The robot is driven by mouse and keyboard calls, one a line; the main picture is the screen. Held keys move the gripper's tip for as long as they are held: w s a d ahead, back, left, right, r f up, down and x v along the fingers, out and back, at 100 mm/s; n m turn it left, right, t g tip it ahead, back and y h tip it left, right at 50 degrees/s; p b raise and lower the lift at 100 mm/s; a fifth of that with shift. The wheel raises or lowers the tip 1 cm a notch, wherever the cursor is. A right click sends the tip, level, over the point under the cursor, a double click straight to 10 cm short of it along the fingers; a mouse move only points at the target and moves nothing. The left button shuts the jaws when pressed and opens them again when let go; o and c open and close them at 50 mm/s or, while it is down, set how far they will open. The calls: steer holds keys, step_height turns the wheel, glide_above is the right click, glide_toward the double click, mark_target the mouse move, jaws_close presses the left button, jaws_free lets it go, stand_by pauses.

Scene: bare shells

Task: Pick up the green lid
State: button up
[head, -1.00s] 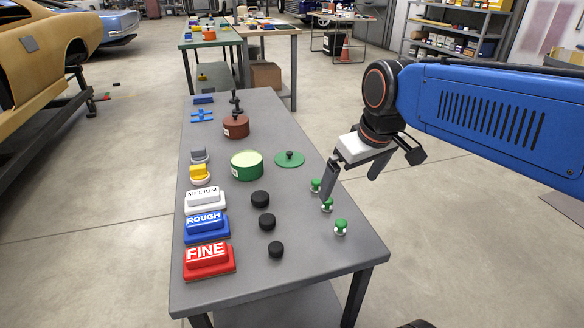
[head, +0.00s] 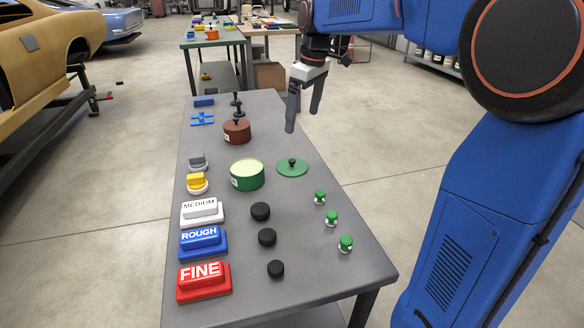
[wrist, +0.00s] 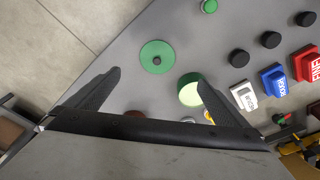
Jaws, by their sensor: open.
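The green lid (head: 292,167) is a flat round disc with a small dark knob in its middle. It lies on the grey table, just right of the open green pot (head: 247,175). In the wrist view the lid (wrist: 157,57) lies ahead of the fingers, and the pot (wrist: 190,90) is partly hidden by the right finger. My gripper (head: 303,112) is open and empty, its fingers pointing down. It is above the table's right side, behind the lid in the head view and apart from it.
A brown pot (head: 237,132) with a dark-knobbed lid stands farther back. Several black knobs (head: 267,237) and small green-capped jars (head: 331,218) stand nearer. Labelled blocks, such as the red FINE one (head: 203,282), line the left edge. The table (head: 330,260) has bare space at front right.

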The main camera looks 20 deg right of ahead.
steer(key=w, duration=0.2)
glide_toward(293, 161)
steer(key=f, duration=0.3)
steer(key=w+f, duration=0.1)
steer(key=f, duration=0.2)
steer(key=a+f, duration=0.1)
steer(key=f, duration=0.2)
steer(key=shift+w+f, duration=0.1)
steer(key=shift+w, duration=0.05)
steer(key=c, duration=1.1)
